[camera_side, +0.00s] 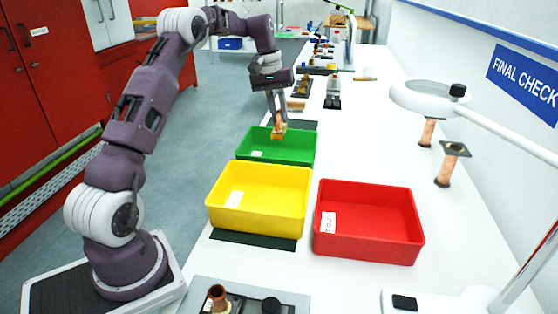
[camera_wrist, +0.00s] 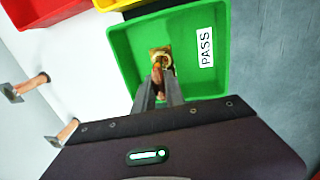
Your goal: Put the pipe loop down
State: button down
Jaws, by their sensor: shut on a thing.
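My gripper (camera_side: 276,114) points down over the green bin (camera_side: 253,152) and is shut on a small copper and brass-coloured piece, the pipe loop (camera_side: 278,132). In the side view the piece hangs at the bin's opening. I cannot tell whether the piece touches the bin. Its full shape is partly hidden by the fingers.
A yellow bin (camera_side: 258,199) and a red bin (camera_side: 367,221) stand nearer the camera. Two copper pipe pieces with dark plates (camera_side: 428,131) (camera_side: 446,170) stand on the white table to the right, near a white ring lamp (camera_side: 425,96). More items line the table's far end.

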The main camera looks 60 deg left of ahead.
notch_tip(320, 180, down, 10)
jog(key=shift+r, duration=0.2)
jog(key=shift+f, duration=0.1)
jog(key=c, duration=1.4)
grip_release()
